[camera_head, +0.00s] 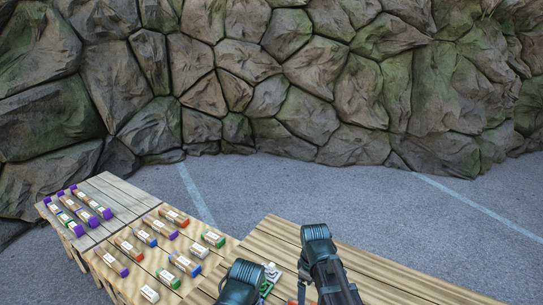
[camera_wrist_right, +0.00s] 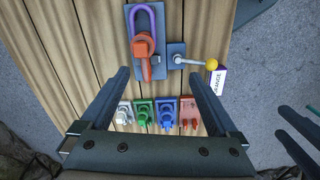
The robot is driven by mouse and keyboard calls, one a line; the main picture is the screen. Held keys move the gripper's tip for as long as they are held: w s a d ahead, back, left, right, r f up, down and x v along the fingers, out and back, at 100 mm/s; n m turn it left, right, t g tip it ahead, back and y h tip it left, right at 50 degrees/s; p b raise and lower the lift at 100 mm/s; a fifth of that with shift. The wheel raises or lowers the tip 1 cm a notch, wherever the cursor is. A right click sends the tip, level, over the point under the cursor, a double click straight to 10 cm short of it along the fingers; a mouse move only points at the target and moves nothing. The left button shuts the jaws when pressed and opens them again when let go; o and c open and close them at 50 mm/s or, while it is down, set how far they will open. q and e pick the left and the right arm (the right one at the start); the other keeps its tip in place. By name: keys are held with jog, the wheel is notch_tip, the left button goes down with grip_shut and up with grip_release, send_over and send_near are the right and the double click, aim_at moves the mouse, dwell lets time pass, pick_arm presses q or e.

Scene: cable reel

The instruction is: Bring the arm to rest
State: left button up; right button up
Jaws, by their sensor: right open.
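My right gripper (camera_wrist_right: 158,75) is open and empty in the right wrist view. Its two dark fingers stand wide apart above a plank table, with no object between them in contact. In the head view, my right arm (camera_head: 325,265) comes up from the bottom, and its fingers are hidden. My left arm (camera_head: 240,285) is low at the bottom, beside it. Dark finger-like parts (camera_wrist_right: 298,150) at the right edge of the right wrist view look like my left gripper, cut off by the frame.
The plank table (camera_wrist_right: 98,60) carries a grey plate (camera_wrist_right: 138,100) with a purple loop (camera_wrist_right: 148,8), a lever with a yellow knob (camera_wrist_right: 211,64), and white, green, blue and red pieces. Side tables (camera_head: 115,190) hold several labelled blocks. A rock wall (camera_head: 250,70) stands beyond open pavement.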

jog(key=s+a+f+m+h+b, duration=0.1)
jog(key=s+a+f+m+b, duration=0.4)
jog(key=s+f, duration=0.5)
jog(key=s+a+b, duration=0.1)
jog(key=a+b, duration=0.1)
jog(key=b, duration=0.1)
jog(key=shift+s+a+m, duration=0.3)
